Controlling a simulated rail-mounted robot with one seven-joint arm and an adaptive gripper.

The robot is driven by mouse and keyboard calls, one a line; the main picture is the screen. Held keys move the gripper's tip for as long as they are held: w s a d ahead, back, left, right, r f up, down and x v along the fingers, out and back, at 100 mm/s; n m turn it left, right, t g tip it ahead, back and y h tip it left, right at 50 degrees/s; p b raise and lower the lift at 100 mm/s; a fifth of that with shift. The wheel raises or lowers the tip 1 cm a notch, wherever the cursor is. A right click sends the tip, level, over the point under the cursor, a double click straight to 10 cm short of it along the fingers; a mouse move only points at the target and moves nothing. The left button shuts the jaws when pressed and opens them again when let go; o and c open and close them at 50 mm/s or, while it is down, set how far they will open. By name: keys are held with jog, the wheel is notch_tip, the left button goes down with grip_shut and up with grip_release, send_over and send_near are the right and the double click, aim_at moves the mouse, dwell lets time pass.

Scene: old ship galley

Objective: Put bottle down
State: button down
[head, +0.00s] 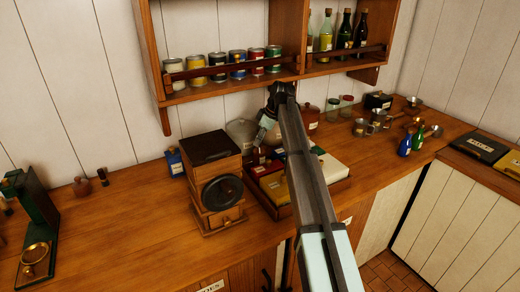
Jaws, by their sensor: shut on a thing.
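My gripper (264,134) is above the back of the wooden counter (120,225), between the coffee grinder and the red canister, with my arm reaching in from the lower right. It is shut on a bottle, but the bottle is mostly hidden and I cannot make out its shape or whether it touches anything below. A small blue bottle (405,146) and a green bottle (418,138) stand on the counter at the right. A squarish blue bottle (175,162) stands behind the grinder. Several more bottles (345,33) stand on the upper right shelf.
The wooden coffee grinder (212,180) stands left of my gripper. A tray of coloured boxes (335,183) lies beneath my arm. A wall shelf with cans (238,62) hangs above. Metal cups (361,127) stand at the right. The counter's left middle is largely clear.

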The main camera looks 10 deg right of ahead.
aim_at(260, 151)
jog(key=shift+f+p, duration=0.65)
jog(key=shift+f, duration=2.35)
jog(key=shift+f, duration=0.2)
jog(key=c, duration=0.9)
grip_release()
jog(key=shift+o, duration=0.2)
jog(key=shift+r, duration=0.15)
jog(key=b+v, duration=0.3)
jog(key=v, duration=0.9)
jog(key=shift+a+r, duration=0.1)
